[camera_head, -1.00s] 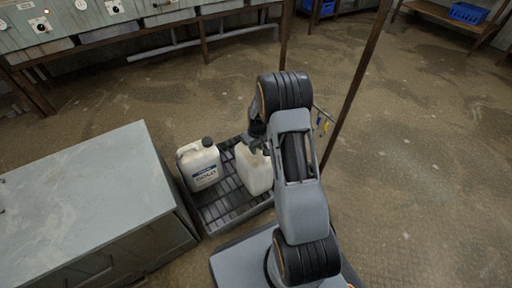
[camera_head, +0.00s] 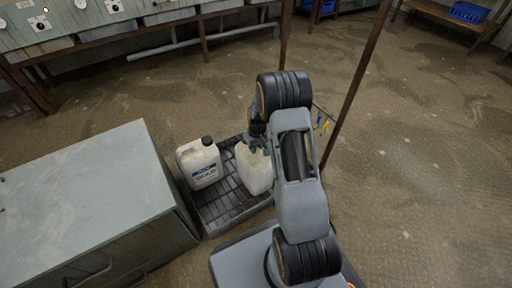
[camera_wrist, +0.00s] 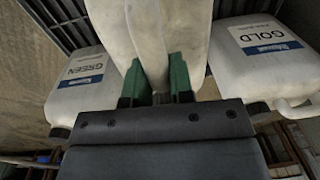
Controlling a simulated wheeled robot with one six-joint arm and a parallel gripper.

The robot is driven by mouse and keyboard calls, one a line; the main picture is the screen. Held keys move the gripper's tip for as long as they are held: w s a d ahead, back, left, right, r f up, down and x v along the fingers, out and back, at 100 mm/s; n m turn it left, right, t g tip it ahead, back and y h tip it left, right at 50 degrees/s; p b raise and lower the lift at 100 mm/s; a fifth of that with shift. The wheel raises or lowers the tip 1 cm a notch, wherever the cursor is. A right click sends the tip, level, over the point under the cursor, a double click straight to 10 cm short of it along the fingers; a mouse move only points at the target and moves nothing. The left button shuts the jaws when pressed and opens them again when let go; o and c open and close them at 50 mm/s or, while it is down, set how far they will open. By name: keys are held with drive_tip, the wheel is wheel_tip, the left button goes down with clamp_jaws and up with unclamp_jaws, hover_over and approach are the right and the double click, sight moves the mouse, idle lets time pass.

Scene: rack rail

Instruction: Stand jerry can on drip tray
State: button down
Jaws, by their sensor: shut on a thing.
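My gripper (camera_wrist: 159,93) is shut on the handle of a whitish jerry can (camera_wrist: 195,35), with green fingers on either side of it. In the head view this can (camera_head: 255,172) is upright over the right part of the dark gridded drip tray (camera_head: 212,218); my arm partly hides it. I cannot tell whether its base touches the tray. A can labelled GOLD (camera_head: 203,165) stands on the tray's left part; it shows at right in the wrist view (camera_wrist: 262,55). A can labelled GREEN (camera_wrist: 85,85) shows at left there; I cannot make it out in the head view.
A grey-green cabinet (camera_head: 85,195) stands close to the tray's left side. A thin rusty post (camera_head: 357,85) rises right of my arm. A bench with dials (camera_head: 90,28) runs along the back left. The floor at right is open.

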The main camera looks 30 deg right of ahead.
drive_tip(key=shift+f, duration=0.15)
drive_tip(key=c, duration=0.9)
unclamp_jaws()
drive_tip(key=shift+c, duration=0.2)
drive_tip(key=shift+o, duration=0.2)
drive_tip(key=shift+f, duration=0.1)
